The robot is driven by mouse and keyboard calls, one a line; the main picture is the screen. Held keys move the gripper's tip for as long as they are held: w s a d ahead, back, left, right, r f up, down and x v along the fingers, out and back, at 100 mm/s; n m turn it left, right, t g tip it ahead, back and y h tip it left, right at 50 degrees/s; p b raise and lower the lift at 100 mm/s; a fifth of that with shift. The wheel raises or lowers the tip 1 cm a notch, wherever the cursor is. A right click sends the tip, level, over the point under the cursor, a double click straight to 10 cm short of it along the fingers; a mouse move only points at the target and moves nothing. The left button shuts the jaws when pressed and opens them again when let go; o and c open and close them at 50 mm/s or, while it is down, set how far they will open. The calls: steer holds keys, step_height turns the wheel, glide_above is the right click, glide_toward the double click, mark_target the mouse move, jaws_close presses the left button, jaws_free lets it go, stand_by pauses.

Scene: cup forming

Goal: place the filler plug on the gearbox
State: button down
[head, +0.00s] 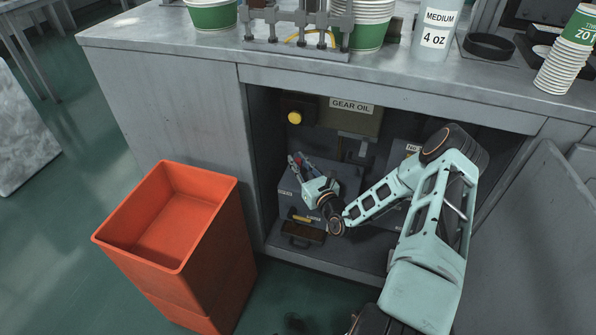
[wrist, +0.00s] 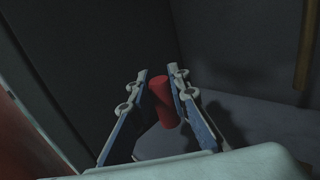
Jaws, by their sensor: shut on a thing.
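My gripper (head: 299,160) is inside the open cupboard, above the left part of a grey box (head: 346,180). In the wrist view my gripper (wrist: 162,76) is shut on a red cylinder (wrist: 164,104), which looks like the filler plug. The cylinder is slightly tilted between the fingers, with its lower end showing below them. A tan box with a GEAR OIL label (head: 351,106) stands at the back of the cupboard. I cannot tell for sure which body is the gearbox; the grey box is partly hidden by my gripper.
A yellow round knob (head: 294,117) is at the upper left of the cupboard. A dark item (head: 303,234) lies on the cupboard floor. The counter (head: 160,28) overhangs the opening. An orange bin (head: 205,255) stands outside at left.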

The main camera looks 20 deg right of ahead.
steer(key=shift+f+b, duration=0.4)
steer(key=shift+f, duration=1.15)
steer(key=shift+f, duration=0.1)
steer(key=c, duration=1.8)
jaws_free()
steer(key=shift+f, duration=0.1)
steer(key=shift+r, duration=0.3)
steer(key=s+p, duration=0.1)
steer(key=s, duration=0.3)
steer(key=s+d+p, duration=0.1)
steer(key=s, duration=0.3)
steer(key=s+d+p, duration=0.1)
steer(key=s, duration=0.3)
steer(key=shift+d+f, duration=0.1)
steer(key=shift+d, duration=0.05)
steer(key=shift+w, duration=0.1)
